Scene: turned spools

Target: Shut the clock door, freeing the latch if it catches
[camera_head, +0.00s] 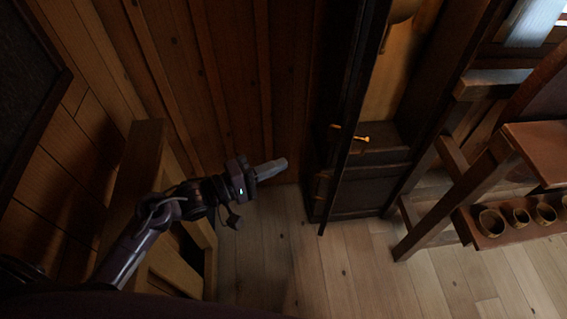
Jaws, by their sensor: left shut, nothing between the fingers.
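The clock door (352,120) is a dark, narrow panel that stands open, seen nearly edge-on. The dark wooden clock case (371,190) is behind it and to its right, with a pale interior showing. A brass latch (349,137) sticks out across the door's edge. My left gripper (283,163) is to the left of the door, apart from it, its fingers shut with nothing between them. It points right towards the door. My right gripper is not in view.
A wooden cabinet (152,185) stands close beside my left arm. At right, a wooden bench (470,180) has a shelf with several small round spools or cups (491,222). The plank floor (330,275) in front of the clock is clear.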

